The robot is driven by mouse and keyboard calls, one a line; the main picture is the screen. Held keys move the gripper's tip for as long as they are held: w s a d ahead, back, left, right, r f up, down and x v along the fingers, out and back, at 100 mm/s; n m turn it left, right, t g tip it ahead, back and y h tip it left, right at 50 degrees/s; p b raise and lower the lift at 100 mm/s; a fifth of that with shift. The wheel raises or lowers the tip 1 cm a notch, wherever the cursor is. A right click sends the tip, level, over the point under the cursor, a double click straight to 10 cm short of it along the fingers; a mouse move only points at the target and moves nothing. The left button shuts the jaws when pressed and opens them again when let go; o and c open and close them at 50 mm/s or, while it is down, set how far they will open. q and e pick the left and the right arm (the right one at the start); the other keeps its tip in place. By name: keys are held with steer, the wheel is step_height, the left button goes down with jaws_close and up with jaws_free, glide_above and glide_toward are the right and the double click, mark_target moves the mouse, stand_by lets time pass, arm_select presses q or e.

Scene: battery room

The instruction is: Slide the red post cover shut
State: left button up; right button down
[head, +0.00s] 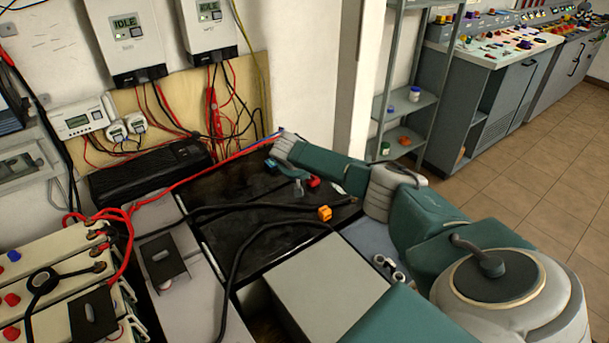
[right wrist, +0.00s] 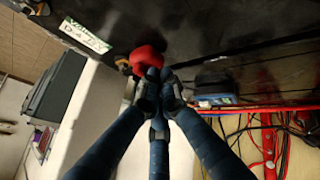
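The red post cover (head: 314,182) is a small rounded red piece on the top of the large black battery (head: 240,233). In the right wrist view the red cover (right wrist: 148,58) is right at my fingertips. My right gripper (head: 300,180) reaches over the far side of the battery. In the right wrist view its blue fingers (right wrist: 160,78) come together at the tips, touching or very close to the cover. I see nothing held between them. The fingers partly hide the cover and the post, so I cannot tell how far it is shut. My left gripper is not in view.
An orange piece (head: 325,213) sits on the battery near black cables (head: 260,208). A grey box (head: 315,285) stands in front. White batteries with red cables (head: 60,250) are at left. Wall wiring (head: 215,110) is behind. A shelf (head: 412,102) stands at back right.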

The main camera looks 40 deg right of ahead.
steer(key=shift+d, duration=0.1)
steer(key=d, duration=0.2)
steer(key=d+b, duration=0.1)
steer(key=d, duration=0.2)
steer(key=shift+s+d+f+b, duration=0.1)
steer(key=shift+s+d+b, duration=0.25)
steer(key=shift+d, duration=0.45)
